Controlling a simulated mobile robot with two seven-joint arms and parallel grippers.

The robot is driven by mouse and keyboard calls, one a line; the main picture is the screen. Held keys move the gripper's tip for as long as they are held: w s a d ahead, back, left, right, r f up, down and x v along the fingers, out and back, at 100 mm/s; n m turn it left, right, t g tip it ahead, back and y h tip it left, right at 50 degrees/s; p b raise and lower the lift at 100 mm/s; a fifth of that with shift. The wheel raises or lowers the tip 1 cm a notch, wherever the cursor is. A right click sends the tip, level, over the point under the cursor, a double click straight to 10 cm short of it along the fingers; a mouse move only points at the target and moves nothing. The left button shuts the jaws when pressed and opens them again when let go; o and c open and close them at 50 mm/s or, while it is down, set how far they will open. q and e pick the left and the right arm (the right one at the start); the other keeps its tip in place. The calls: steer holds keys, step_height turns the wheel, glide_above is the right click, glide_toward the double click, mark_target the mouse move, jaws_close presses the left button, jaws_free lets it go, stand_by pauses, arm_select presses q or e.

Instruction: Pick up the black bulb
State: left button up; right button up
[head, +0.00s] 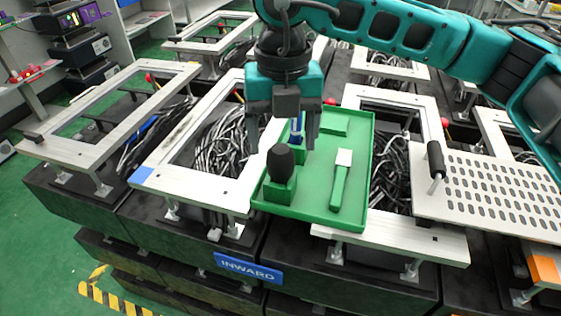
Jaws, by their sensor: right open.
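The black bulb (281,161) is a dark, rounded, upright knob seated in a green block at the left side of a green tray (312,211). My right gripper (282,143) hangs over the tray from above, pointing down. Its two fingers are apart, one to the left and one to the right of the bulb's top in the picture. It appears open and empty. I cannot tell exactly how far the fingers are from the bulb in depth. My left gripper is not in view.
In the tray, a green handle with a white head (341,178) lies right of the bulb, and a blue piece (297,132) is behind it, partly hidden. White frames with bundled cables surround the tray. A perforated metal plate (490,191) lies at right.

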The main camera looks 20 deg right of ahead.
mark_target(281, 148)
step_height(281, 148, down, 5)
steer(key=shift+w+a+f+p, duration=0.1)
steer(key=shift+w+p, duration=0.05)
steer(key=shift+p, duration=0.15)
steer(key=shift+c, duration=0.2)
steer(key=c, duration=1)
